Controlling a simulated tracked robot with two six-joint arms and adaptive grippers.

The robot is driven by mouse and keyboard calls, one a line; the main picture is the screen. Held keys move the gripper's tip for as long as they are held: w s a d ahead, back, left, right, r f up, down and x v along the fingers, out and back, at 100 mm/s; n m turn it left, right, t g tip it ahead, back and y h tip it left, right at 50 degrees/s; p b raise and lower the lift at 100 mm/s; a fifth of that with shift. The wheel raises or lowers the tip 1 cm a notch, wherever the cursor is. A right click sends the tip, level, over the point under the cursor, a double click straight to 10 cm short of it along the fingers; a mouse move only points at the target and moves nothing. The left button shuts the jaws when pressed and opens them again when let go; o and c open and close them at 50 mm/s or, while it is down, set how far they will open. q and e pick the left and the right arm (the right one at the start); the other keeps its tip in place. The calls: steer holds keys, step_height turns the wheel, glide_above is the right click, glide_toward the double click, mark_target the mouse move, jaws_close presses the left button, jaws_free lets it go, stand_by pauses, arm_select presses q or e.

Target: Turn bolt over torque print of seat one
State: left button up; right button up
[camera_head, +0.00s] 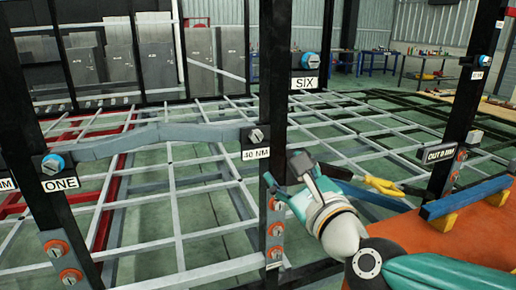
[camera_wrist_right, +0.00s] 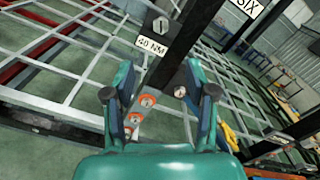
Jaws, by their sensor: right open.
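The ONE label (camera_head: 61,184) is on a black post at the left, with a blue bolt head (camera_head: 53,164) above it. A grey bar runs right from there to the post with the 40 NM print (camera_head: 255,154). A silver bolt (camera_head: 256,136) sits just above that print. In the right wrist view the print (camera_wrist_right: 151,46) and the bolt (camera_wrist_right: 161,25) show at the top, beyond the fingertips. My right gripper (camera_head: 283,180) is open and empty, below and slightly right of the print; its spread fingers (camera_wrist_right: 161,95) show in the wrist view. My left gripper is out of view.
Several orange-ringed bolts (camera_head: 275,228) line the lower part of the middle post. The SIX label (camera_head: 305,83) is on a farther post. Yellow-handled pliers (camera_head: 384,186) are right of my gripper, near an orange surface (camera_head: 480,240) with a blue bar.

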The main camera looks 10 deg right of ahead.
mark_target(256, 137)
steer(key=p+x, duration=0.2)
steer(key=x, duration=1.4)
steer(key=shift+w+d+p, duration=0.15)
steer(key=shift+w+p, duration=0.05)
steer(key=shift+p, duration=0.2)
jaws_close()
